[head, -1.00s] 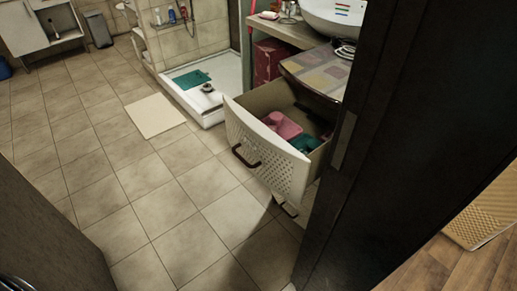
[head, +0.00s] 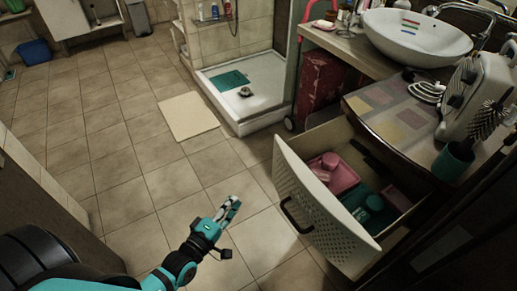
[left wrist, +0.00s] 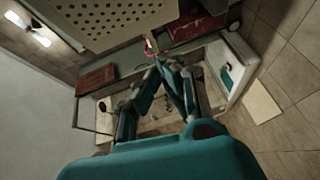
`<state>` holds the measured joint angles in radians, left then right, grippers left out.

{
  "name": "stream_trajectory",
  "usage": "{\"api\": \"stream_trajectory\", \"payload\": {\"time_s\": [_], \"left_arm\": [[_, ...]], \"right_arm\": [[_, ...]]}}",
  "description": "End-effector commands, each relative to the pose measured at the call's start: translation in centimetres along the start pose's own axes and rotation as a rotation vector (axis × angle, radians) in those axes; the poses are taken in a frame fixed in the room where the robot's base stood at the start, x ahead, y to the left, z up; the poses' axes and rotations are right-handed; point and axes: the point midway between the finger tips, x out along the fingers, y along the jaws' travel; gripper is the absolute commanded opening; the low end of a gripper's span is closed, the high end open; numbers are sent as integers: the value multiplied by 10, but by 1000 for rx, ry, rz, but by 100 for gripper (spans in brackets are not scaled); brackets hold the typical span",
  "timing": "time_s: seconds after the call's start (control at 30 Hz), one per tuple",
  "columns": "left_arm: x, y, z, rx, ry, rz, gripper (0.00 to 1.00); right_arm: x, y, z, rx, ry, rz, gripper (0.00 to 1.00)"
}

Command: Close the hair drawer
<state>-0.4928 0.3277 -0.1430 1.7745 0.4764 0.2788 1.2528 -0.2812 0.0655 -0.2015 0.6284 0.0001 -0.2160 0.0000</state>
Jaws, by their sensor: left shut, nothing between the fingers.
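The hair drawer (head: 322,214) stands pulled out of the cabinet under the patterned counter in the head view. Its pale, perforated front has a dark handle (head: 291,217). Inside lie a pink tray (head: 338,178) and a green tray (head: 362,205) with small items. My left gripper (head: 231,207) is shut and empty, left of the drawer front and apart from it, over the tiled floor. In the left wrist view my left gripper (left wrist: 172,68) points up the picture, and a pale perforated panel (left wrist: 105,18) shows at the top. My right gripper is not in view.
A white sink (head: 415,38) and a brush in a green cup (head: 453,160) are on the counters. A shower tray (head: 255,85) and a beige mat (head: 188,116) lie beyond. Tiled floor in front of the drawer is clear. A dark edge fills the lower right.

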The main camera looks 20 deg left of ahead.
Motion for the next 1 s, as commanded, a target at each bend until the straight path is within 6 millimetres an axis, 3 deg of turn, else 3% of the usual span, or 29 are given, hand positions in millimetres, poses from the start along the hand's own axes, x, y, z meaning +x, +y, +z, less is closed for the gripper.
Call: {"api": "stream_trajectory", "payload": {"time_s": [0.03, 0.1, 0.27, 0.43, 0.7, 1.0], "left_arm": [[0, 16, 0, -41, -1, 32, 0], [1, 28, 0, -76, -1, 59, 0], [16, 34, -1, -89, 0, 70, 0], [49, 37, -2, -85, 1, 71, 0], [105, 39, -1, -84, 0, 68, 0], [127, 41, 25, -84, -1, 65, 0]], "right_arm": [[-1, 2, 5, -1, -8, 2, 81], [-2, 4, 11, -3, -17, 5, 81], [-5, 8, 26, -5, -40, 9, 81], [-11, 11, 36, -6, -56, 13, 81], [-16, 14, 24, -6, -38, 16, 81], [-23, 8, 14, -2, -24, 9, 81]]}}
